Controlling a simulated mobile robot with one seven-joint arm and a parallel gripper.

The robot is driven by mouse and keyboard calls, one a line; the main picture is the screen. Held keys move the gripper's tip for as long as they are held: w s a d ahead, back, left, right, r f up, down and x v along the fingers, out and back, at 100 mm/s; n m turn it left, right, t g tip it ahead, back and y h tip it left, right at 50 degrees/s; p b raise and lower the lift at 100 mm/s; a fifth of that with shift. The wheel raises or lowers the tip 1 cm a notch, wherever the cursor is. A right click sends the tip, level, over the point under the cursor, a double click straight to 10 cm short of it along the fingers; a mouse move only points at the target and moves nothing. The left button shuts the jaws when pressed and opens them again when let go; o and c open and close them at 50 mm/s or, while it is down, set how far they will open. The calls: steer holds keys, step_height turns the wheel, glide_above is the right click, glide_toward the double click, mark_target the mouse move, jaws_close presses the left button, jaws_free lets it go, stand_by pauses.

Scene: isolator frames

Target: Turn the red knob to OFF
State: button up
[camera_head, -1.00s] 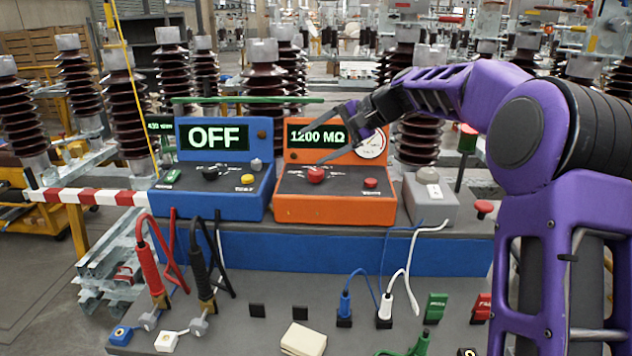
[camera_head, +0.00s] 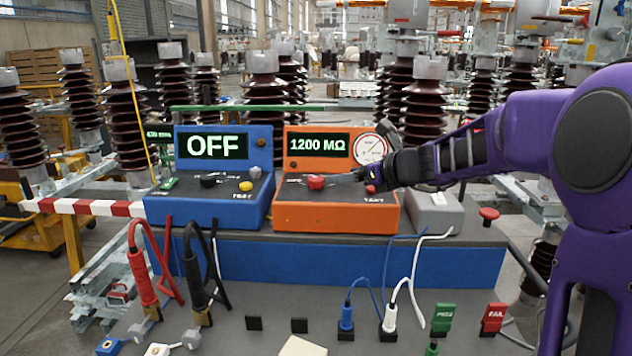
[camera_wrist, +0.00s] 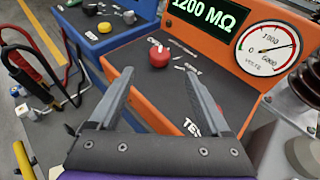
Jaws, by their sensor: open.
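The red knob (camera_head: 316,182) sits on the dark sloping top of the orange tester (camera_head: 335,212), whose display reads 1200 MΩ. In the wrist view the knob (camera_wrist: 160,56) stands just beyond the fingertips, between their lines and apart from them. My gripper (camera_head: 345,178) reaches in from the right, low over the panel, beside the knob. In the wrist view its two grey fingers (camera_wrist: 159,72) are spread with nothing between them. The knob's pointer and the small labels around it are too small to read.
A red button (camera_head: 371,188) on the tester is partly behind my gripper. A blue tester (camera_head: 208,208) reading OFF, with a dark knob and yellow button, stands left. Cables and plugs fill the front bench.

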mark_target(317, 178)
steer(key=x, duration=1.2)
steer(key=shift+a, duration=0.15)
jaws_close()
steer(key=shift+r+n+g+y+p, duration=0.3)
steer(key=shift+n+g+p, duration=0.1)
steer(key=shift+p, duration=0.65)
steer(key=n+g+y+p, duration=0.1)
steer(key=p, duration=0.3)
steer(key=shift+n+g, duration=0.4)
steer(key=n+g+y+p, duration=0.1)
steer(key=p, duration=0.1)
steer(key=shift+p, duration=0.4)
steer(key=shift+f+n+g+y, duration=0.2)
steer(key=shift+n+g+y, duration=0.1)
steer(key=shift+n, duration=0.1)
steer(key=shift+f, duration=0.1)
